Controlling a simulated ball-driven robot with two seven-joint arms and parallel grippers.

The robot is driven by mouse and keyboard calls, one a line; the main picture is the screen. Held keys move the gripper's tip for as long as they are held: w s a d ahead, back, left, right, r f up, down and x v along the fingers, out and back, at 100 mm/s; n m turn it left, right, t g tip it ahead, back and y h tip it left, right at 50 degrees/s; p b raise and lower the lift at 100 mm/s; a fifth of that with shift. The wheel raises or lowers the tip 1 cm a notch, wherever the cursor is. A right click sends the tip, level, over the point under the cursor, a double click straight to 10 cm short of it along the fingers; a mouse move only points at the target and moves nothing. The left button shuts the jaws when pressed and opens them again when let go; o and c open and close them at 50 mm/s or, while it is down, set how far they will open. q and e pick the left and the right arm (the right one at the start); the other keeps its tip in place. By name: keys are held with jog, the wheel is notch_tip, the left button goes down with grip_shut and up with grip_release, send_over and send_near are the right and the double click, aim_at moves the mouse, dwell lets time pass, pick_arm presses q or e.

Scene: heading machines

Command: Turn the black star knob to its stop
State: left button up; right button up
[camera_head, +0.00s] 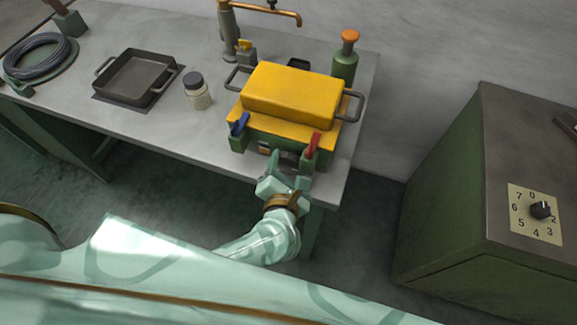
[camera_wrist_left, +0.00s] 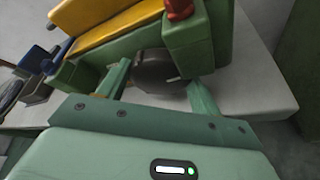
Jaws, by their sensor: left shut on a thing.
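The green machine with a yellow lid (camera_head: 290,95) stands at the right end of the grey bench. My left gripper (camera_head: 287,160) is at its front face, low between the blue and red latches. In the left wrist view, its two green fingers (camera_wrist_left: 158,76) stand on either side of a dark round part (camera_wrist_left: 163,66), which I take for the black star knob. The gripper is shut on it. The knob's star outline and its turn angle are hidden or too dark to read. My right gripper is not in view.
A jar (camera_head: 196,91), a black pan (camera_head: 135,77) and a cable coil (camera_head: 40,57) lie left. A green cabinet with a numbered dial (camera_head: 540,209) stands right.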

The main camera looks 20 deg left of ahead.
pick_arm(q)
jog(key=shift+d+m+y+p, duration=0.1)
jog(key=shift+m+y+p, duration=0.2)
jog(key=shift+m+p, duration=0.35)
jog(key=shift+f+m+t+y, duration=0.1)
jog(key=shift+m+t+y, duration=0.2)
jog(key=shift+m, duration=0.25)
jog(key=shift+d+f+m+t+y+p, duration=0.15)
jog(key=shift+m+t+y+p, duration=0.4)
jog(key=shift+m, duration=1.05)
jog(key=shift+f, duration=0.1)
jog(key=o, duration=1)
jog(key=shift+s, duration=0.15)
jog(key=shift+f, duration=0.15)
